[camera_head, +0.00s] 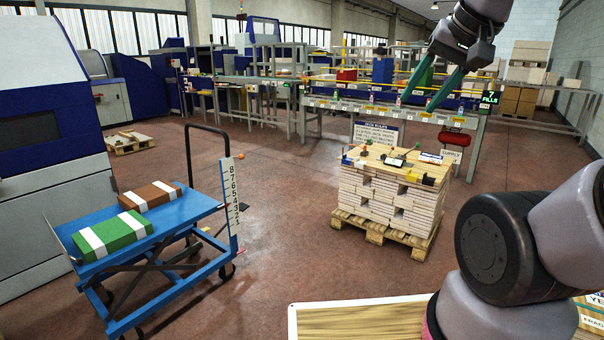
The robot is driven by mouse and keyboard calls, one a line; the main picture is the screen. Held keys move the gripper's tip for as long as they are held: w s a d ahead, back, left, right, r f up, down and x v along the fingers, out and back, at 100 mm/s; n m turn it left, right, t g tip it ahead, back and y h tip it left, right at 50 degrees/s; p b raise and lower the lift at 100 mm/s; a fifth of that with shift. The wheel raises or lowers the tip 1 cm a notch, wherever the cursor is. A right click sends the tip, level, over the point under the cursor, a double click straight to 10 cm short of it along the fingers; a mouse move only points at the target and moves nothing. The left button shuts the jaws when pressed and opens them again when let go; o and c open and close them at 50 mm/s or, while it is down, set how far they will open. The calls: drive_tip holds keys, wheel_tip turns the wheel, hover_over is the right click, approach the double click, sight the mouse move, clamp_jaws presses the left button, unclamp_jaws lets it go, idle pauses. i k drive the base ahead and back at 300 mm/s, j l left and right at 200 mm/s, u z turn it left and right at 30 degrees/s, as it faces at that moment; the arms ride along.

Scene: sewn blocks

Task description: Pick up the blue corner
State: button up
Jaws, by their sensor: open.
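My gripper (418,104) hangs at the upper right of the head view, with its two green fingers pointing down and spread apart. Nothing shows between them. Small coloured pieces lie along the edges of the top of a stack of pale blocks (388,203).
The stack stands on a wooden pallet (378,234). A blue lift cart (180,211) with a green and a brown package is at left. A conveyor line (390,112) runs behind the stack. A wood-topped surface (350,322) is at the bottom. Open floor lies between cart and stack.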

sight(345, 160)
drive_tip(key=i, duration=2.7)
drive_tip(key=i+z, duration=0.2)
drive_tip(key=i, duration=0.25)
drive_tip(key=i+j+z, duration=0.15)
drive_tip(key=i, duration=0.25)
drive_tip(key=i+j+z, duration=0.2)
drive_tip(key=i, duration=0.25)
drive_tip(key=i+j+z, duration=0.2)
drive_tip(key=i, duration=0.2)
